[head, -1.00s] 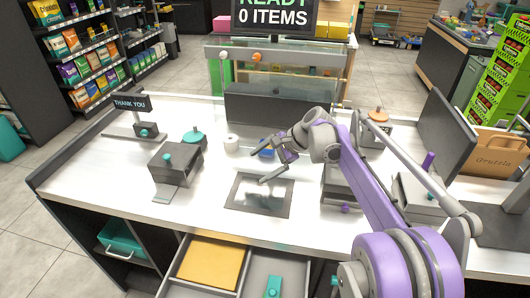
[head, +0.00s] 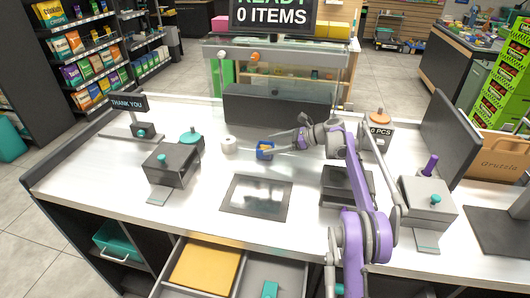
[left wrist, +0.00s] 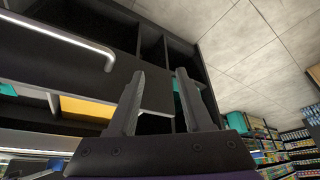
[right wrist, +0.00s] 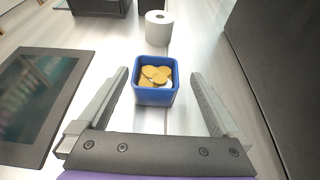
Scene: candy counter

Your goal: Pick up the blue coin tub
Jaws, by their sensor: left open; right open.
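The blue coin tub (head: 265,151) stands upright on the white counter behind the dark flat pad. In the right wrist view the tub (right wrist: 155,96) is square and open-topped, with gold and silver coins inside. My right gripper (head: 272,149) is open at the tub. In the right wrist view its fingers (right wrist: 157,78) point toward the tub, one on each side, with a gap visible on both sides. My left gripper (left wrist: 158,75) shows only in its own wrist view. It is open and empty, near the dark shelving and drawer under the counter.
A white paper roll (head: 229,145) stands just left of the tub, and beyond it in the right wrist view. The dark pad (head: 256,197) lies in front. Grey dispensers (head: 172,166) stand left, and a grey box (head: 346,184) stands right. An open drawer (head: 236,278) juts out at the front.

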